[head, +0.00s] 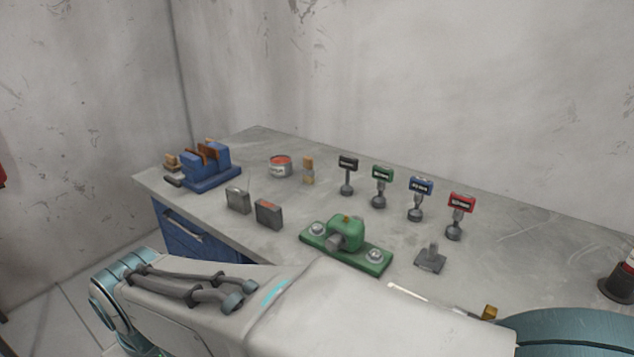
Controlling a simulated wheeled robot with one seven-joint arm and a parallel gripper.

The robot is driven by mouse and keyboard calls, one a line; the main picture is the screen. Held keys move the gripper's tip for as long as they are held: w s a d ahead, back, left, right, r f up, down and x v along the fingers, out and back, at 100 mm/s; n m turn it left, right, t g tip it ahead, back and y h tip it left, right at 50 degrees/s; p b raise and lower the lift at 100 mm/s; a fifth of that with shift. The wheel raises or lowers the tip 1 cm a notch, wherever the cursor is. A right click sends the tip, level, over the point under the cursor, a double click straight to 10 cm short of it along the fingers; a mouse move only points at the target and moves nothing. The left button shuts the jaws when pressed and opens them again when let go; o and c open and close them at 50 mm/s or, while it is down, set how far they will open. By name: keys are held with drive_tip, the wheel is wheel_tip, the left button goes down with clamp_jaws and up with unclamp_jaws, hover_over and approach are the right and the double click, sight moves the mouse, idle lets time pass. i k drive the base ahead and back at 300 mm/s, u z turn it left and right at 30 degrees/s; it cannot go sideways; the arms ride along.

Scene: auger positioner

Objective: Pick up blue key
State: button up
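The blue key (420,187) stands upright on the grey workbench, its blue labelled head on top and a round grey foot (415,213) below. It is third from the left in a row of similar keys. A green key (382,173) stands to its left and a red key (461,203) to its right. A black key (347,163) is at the left end. My arm crosses the bottom of the head view in front of the bench. My gripper is not in view, and nothing touches the blue key.
A green clamp-like device (345,243) and a small grey stand (430,260) are in front of the keys. Two grey blocks (238,200), a can (281,167) and a blue vise (211,172) are to the left. A dark cylinder (618,284) is at far right. A wall stands behind.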

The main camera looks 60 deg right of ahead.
sight(421, 186)
drive_tip(key=i, duration=0.75)
drive_tip(key=z, duration=3.55)
drive_tip(key=i, duration=0.5)
drive_tip(key=u, duration=0.05)
